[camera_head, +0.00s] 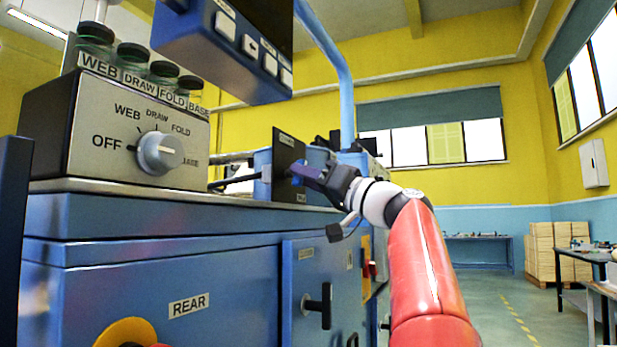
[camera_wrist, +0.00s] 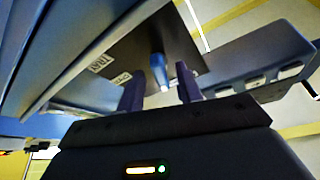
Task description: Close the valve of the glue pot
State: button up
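A dark upright panel (camera_head: 285,152) stands on the blue machine beyond the control box. In the wrist view the panel (camera_wrist: 190,50) carries small white labels, and a small blue handle with a pale end (camera_wrist: 158,70) stands out from it. The handle may be the glue pot's valve, but its open or closed setting cannot be told. My gripper (camera_head: 300,172) is at the panel's front. In the wrist view my gripper (camera_wrist: 160,84) is open, its two dark fingers either side of the blue handle with apparent gaps. The glue pot itself is not clearly seen.
A grey control box (camera_head: 85,135) with a selector knob (camera_head: 160,153) stands at the left, with several capped jars on top. A blue display unit (camera_head: 225,45) hangs above. A black T-handle (camera_head: 318,305) sticks out from the cabinet front.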

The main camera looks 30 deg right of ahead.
grip_shut()
jog(key=n+y, duration=0.1)
jog(key=n, duration=0.2)
jog(key=n+g+y, duration=0.1)
jog(key=n+y, duration=0.1)
jog(key=n, duration=0.1)
jog(key=shift+w+d+n+g, duration=0.2)
jog(key=shift+n+g, duration=0.1)
jog(key=shift+n, duration=0.1)
grip_release()
jog(key=b+v, duration=0.3)
jog(key=v, duration=0.5)
jog(key=shift+b, duration=0.35)
